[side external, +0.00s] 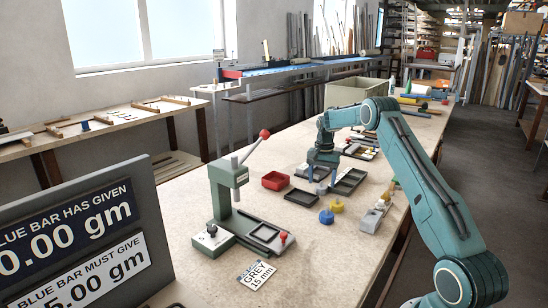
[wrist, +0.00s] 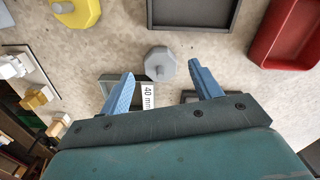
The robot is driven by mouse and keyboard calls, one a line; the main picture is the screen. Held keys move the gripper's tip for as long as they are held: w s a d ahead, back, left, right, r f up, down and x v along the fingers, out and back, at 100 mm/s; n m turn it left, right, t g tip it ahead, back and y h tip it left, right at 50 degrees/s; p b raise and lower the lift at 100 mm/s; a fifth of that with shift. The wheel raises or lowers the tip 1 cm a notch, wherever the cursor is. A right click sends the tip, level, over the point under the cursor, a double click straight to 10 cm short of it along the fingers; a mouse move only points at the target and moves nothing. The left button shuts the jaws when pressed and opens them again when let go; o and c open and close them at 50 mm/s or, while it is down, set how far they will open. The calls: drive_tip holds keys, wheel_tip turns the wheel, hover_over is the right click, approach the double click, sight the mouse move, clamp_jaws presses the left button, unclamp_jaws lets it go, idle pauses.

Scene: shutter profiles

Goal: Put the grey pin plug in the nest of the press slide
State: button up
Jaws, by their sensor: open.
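The grey pin plug (wrist: 160,63), an octagonal piece with a round pin on top, stands on the bench in the wrist view. It also shows small below my gripper in the side view (side external: 322,188). My gripper (wrist: 161,71) is open and empty; its blue fingertips lie to either side of the plug's near edge in the picture. I cannot tell the height between them. The green press (side external: 223,190), with a red-knobbed lever, stands left in the side view. Its dark slide (side external: 263,233) with a red knob lies at its base. The nest is too small to make out clearly.
A yellow plug (side external: 337,206) and a blue plug (side external: 326,217) stand near the grey one. A GREY 15 mm card (side external: 257,274) lies before the press.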

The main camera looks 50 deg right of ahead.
wheel_tip(320, 180, up, 9)
drive_tip(key=shift+r, duration=0.2)
idle(0.3)
idle(0.4)
